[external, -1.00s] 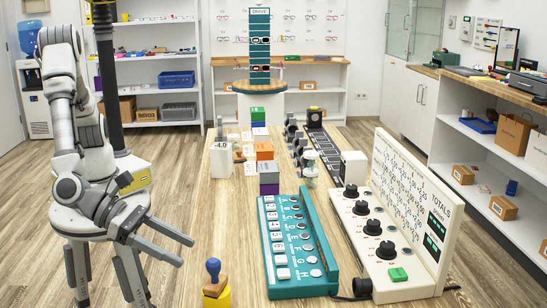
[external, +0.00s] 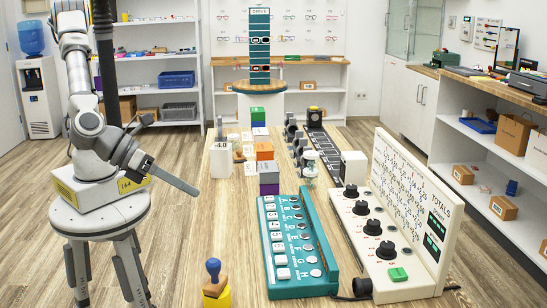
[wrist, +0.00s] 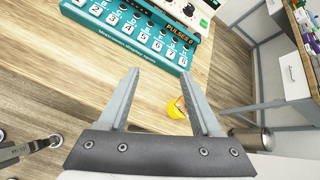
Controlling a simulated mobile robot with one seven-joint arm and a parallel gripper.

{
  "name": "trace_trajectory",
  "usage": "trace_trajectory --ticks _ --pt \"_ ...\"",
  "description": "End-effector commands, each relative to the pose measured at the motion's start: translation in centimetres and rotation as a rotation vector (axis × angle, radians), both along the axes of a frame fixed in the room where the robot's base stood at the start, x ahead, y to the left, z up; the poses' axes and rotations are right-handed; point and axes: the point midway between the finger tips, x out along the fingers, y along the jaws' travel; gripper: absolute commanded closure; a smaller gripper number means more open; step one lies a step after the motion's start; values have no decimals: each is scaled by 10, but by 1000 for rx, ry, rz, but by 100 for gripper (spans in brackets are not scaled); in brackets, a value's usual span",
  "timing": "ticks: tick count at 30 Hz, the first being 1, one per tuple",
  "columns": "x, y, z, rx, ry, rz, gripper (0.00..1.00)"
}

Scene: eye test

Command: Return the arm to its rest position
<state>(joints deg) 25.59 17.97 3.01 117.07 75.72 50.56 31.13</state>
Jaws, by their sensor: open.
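My arm (external: 87,125) stands at the left in the external view, folded back above its round white base. My gripper (external: 172,157) is at the left of the wooden table (external: 235,220), above the floor beside it. Its two fingers are spread apart and point right. In the wrist view my gripper (wrist: 160,74) shows both fingers apart with nothing between the tips except the table surface further off.
A teal key panel (external: 292,245) and a white dial panel (external: 385,225) stand on the table. A blue-knobbed stamp on a yellow block (external: 217,297) is at the near left edge. Coloured blocks (external: 265,150) stand farther back.

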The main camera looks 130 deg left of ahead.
Motion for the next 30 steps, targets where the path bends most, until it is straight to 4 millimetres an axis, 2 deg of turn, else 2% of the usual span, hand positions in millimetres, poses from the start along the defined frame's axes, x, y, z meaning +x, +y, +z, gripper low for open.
trace_trajectory --ticks 1,6,12,16,21,30 --pt "-15 15 12 -74 -30 82 34" --pt "-71 49 36 -331 -119 359 34" --pt "-137 68 53 -635 -229 673 34" --pt "-177 69 60 -834 -298 865 34" --pt "-224 60 67 -1091 -383 1098 34" --pt "-276 34 74 -1470 -482 1406 34"
